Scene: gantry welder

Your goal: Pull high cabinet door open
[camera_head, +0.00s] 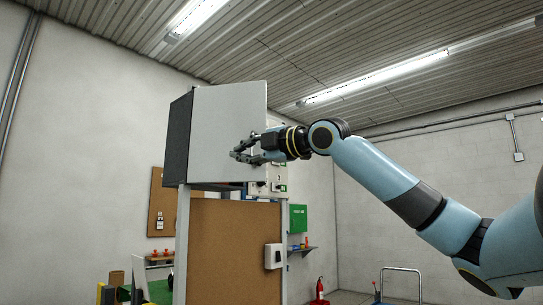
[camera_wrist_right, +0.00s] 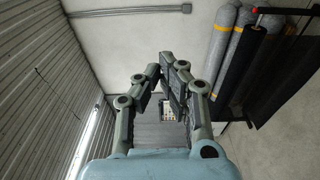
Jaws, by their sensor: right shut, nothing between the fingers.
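A high cabinet with a dark side (camera_head: 178,140) stands above a brown panel in the head view. Its pale flat door (camera_head: 225,115) faces me; I cannot tell whether it is ajar. My right gripper (camera_head: 237,151) reaches in from the right and overlaps the right part of the door, below its middle height. Its fingers are shut with nothing between them. I cannot tell whether they touch the door. No handle is visible. In the right wrist view the fingers (camera_wrist_right: 168,62) come together, with no door visible between them. My left gripper is not in view.
The brown panel (camera_head: 228,245) in a pale frame carries a white box (camera_head: 273,256). A green box (camera_head: 298,218), a shelf (camera_head: 300,251) and a red extinguisher (camera_head: 320,290) are behind. The wrist view shows rolls (camera_wrist_right: 240,65) on the wall. Open space lies left of the cabinet.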

